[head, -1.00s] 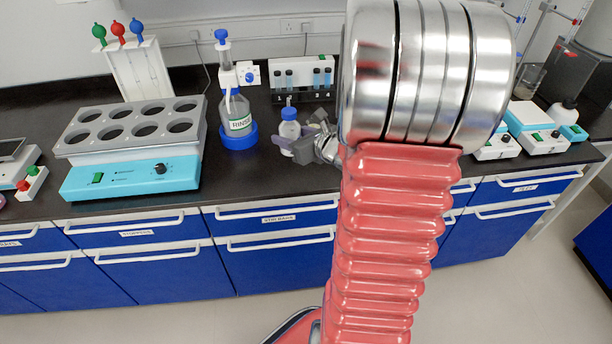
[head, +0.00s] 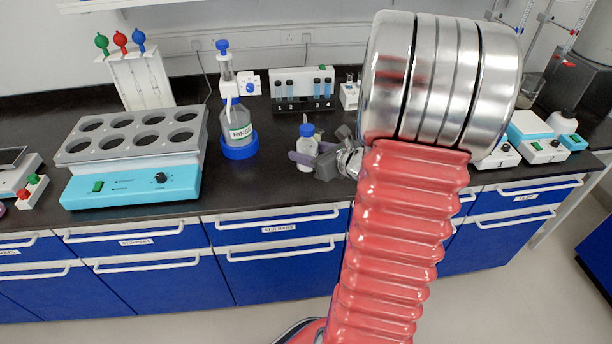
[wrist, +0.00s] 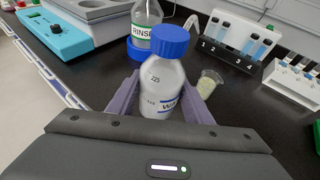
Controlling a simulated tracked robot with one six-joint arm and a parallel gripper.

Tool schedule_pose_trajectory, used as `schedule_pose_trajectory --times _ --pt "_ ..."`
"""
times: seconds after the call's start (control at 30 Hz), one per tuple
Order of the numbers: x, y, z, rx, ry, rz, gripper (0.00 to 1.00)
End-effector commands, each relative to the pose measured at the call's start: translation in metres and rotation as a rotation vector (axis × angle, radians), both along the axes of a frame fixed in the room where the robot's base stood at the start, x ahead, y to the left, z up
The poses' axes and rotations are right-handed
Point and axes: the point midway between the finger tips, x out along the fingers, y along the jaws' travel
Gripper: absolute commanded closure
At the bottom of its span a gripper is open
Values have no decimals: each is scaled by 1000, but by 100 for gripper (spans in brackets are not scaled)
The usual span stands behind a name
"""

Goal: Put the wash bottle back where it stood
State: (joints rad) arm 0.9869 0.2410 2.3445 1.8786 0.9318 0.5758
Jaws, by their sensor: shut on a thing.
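The wash bottle is a small white bottle with a blue cap and a partly readable label. It is upright or nearly so in the wrist view (wrist: 163,82), and also shows in the head view (head: 307,143) over the middle of the bench. My gripper (wrist: 160,100) is shut on its body, with one purple finger on each side; in the head view the gripper (head: 305,158) reaches in from the right. The fingers hide the bottle's lower part, so I cannot tell whether its base touches the bench.
A larger RINSE bottle (head: 238,128) with a blue base stands left of the wash bottle. A small beaker (wrist: 209,83) is close on its right. A numbered tube rack (head: 303,88) stands behind. A grey-and-turquoise block with wells (head: 130,160) is at left. Black bench near the front edge is clear.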

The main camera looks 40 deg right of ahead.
Motion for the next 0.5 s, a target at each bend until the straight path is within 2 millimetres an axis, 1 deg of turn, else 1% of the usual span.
schedule_pose_trajectory --times 0.03,0.2,0.3,0.5 --pt "0 0 -9 4 2 0 67" --pt "0 0 -28 2 0 0 67" --pt "0 0 -34 1 -1 1 67" --pt "0 0 -34 -1 -1 0 67"
